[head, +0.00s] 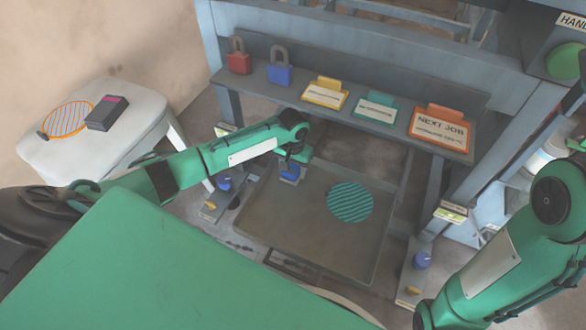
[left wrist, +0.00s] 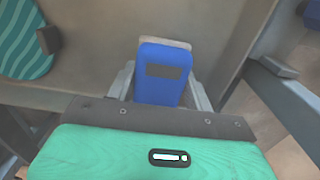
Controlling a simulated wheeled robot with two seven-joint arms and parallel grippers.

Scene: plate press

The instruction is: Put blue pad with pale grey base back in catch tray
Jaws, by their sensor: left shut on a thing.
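The blue pad with a pale grey base (left wrist: 163,72) is held between the fingers of my left gripper (left wrist: 160,88) in the left wrist view. Its blue side with a dark rectangle faces the camera, and a pale edge shows at the far end. In the head view the pad (head: 290,173) is at the tip of my left gripper (head: 292,166), over the back left part of the catch tray (head: 300,232). I cannot tell whether the pad touches the tray. My right arm shows at the right, but its gripper is out of view.
A teal striped disc (head: 350,202) lies in the tray's right half. A shelf behind holds a red padlock (head: 238,62), a blue padlock (head: 279,72) and several sign cards (head: 440,128). A white stool (head: 95,135) at left bears an orange striped disc (head: 67,119) and a dark block (head: 106,114).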

